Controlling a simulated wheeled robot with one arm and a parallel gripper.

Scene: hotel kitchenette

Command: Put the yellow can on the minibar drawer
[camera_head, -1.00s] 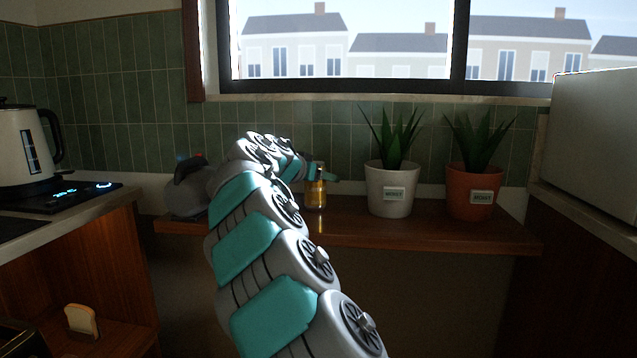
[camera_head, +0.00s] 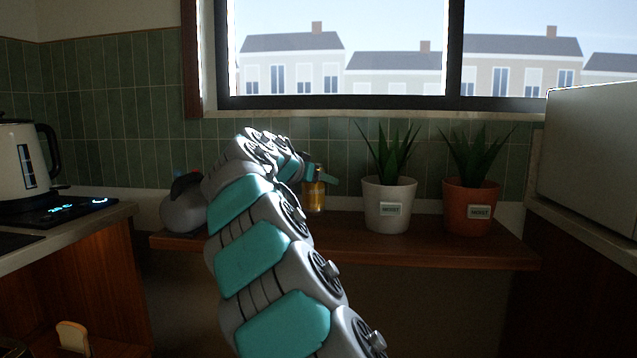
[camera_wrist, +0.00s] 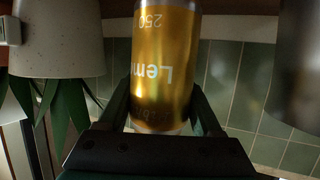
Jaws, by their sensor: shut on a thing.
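The yellow can (camera_head: 315,199), gold-yellow with a silver rim, is near the window wall in the head view. It stands out large in the wrist view (camera_wrist: 165,60), with its printed lettering upside down. My gripper (camera_head: 314,178) is shut on it, with one dark finger on each side in the wrist view (camera_wrist: 161,108). The can appears upright and slightly above the wooden shelf (camera_head: 350,239). My arm hides part of the shelf. I cannot make out a minibar drawer for certain in either view.
A white pot (camera_head: 388,218) and a terracotta pot (camera_head: 470,218) with spiky plants stand right of the can. A grey rounded object (camera_head: 182,213) is on the left. A kettle (camera_head: 18,165) stands on the left counter; a pale box (camera_head: 590,150) is on the right.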

